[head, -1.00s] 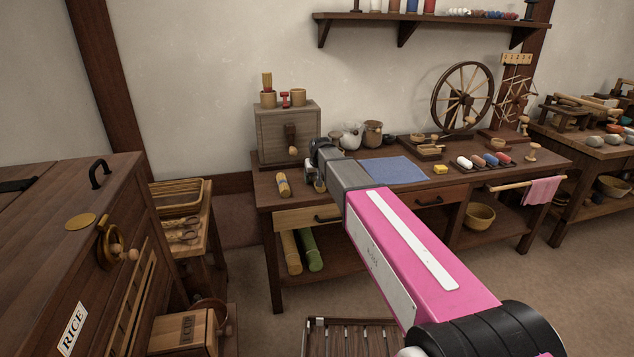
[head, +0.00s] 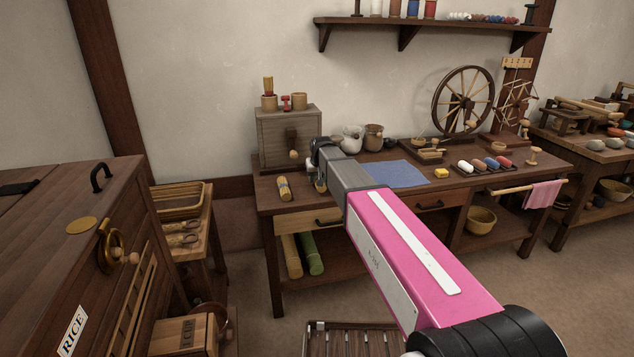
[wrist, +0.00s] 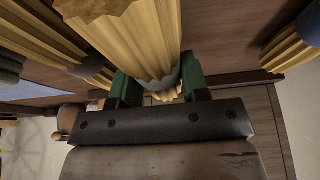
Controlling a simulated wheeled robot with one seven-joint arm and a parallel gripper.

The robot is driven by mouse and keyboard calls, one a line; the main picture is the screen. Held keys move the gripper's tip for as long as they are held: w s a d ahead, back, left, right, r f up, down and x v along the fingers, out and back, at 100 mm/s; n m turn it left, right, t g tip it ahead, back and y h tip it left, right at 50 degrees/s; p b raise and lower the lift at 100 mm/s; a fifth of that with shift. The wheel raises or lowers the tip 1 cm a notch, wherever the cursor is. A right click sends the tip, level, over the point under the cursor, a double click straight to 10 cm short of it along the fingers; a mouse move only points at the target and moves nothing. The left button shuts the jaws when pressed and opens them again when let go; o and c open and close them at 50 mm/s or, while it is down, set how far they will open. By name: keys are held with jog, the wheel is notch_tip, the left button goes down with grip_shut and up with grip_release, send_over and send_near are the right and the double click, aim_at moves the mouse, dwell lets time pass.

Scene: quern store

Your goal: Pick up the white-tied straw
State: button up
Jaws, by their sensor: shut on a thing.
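My gripper (head: 319,178) reaches down over the left end of the dark wooden worktable. In the wrist view its green-padded fingers (wrist: 158,90) are shut on a yellow straw bundle (wrist: 130,40). Another straw bundle with a dark tie (head: 284,187) lies on the table just left of the gripper. More tied straw shows at the left and right (wrist: 293,50) of the wrist view.
A wooden box (head: 288,138) stands behind the gripper. A blue cloth (head: 400,173) lies on the table to the right, with a yellow block (head: 443,174) beyond it. A dark chest marked RICE (head: 60,265) fills the left front.

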jog(key=r, duration=0.2)
jog(key=s+a+r, duration=0.1)
jog(key=shift+r, duration=0.1)
jog(key=s+a+r, duration=0.6)
jog(key=a, duration=0.2)
jog(key=s+d+r+m, duration=0.1)
jog(key=s+d, duration=0.4)
jog(key=d, duration=0.6)
jog(key=s+d+m+h, duration=0.1)
jog(key=s+d, duration=0.4)
jog(key=d, duration=0.5)
jog(key=s+d+r+m, duration=0.1)
jog(key=s+d, duration=0.5)
jog(key=d, duration=0.5)
jog(key=w+a+f+n, duration=0.1)
jog(key=w+a, duration=0.4)
jog(key=a, duration=0.5)
jog(key=w+a+n+y, duration=0.1)
jog(key=w+a, duration=0.4)
jog(key=a, duration=0.5)
jog(key=w+a+f+n, duration=0.1)
jog(key=w+a, duration=0.4)
jog(key=a, duration=0.6)
jog(key=w+d+f, duration=0.4)
jog(key=w+d, duration=0.1)
jog(key=w+d+f, duration=0.2)
jog(key=w+d, duration=0.1)
jog(key=shift+f, duration=2.45)
